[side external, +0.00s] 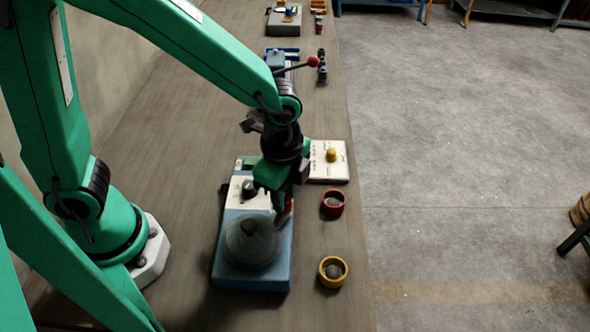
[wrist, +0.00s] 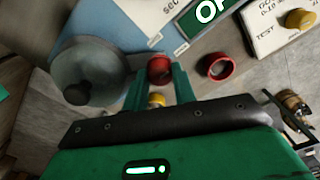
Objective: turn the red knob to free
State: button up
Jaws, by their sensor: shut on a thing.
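The red knob (wrist: 160,68) sits on the right edge of the blue machine (side external: 222,272), beside a grey dome. In the wrist view it shows between my two fingertips. My gripper (wrist: 161,76) is shut on the red knob, with a finger on either side of it. In the side view my gripper (side external: 284,213) reaches down to the machine's right side and mostly hides the knob. The knob's markings cannot be read. A green sign (wrist: 208,14) reading "OP", cut off by the frame edge, shows above in the wrist view.
The grey dome (side external: 252,243) with a dark top stands close left of my gripper. A red ring (side external: 333,203) and a yellow ring (side external: 333,271) lie to the right. A cream test box (side external: 340,172) with a yellow knob (side external: 331,155) is behind. Bare bench lies around the rings.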

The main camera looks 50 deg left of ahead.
jog(key=n, duration=1.1)
jog(key=shift+n, duration=1.9)
jog(key=o, duration=1)
jog(key=shift+r, duration=0.2)
jog(key=shift+r, duration=3.75)
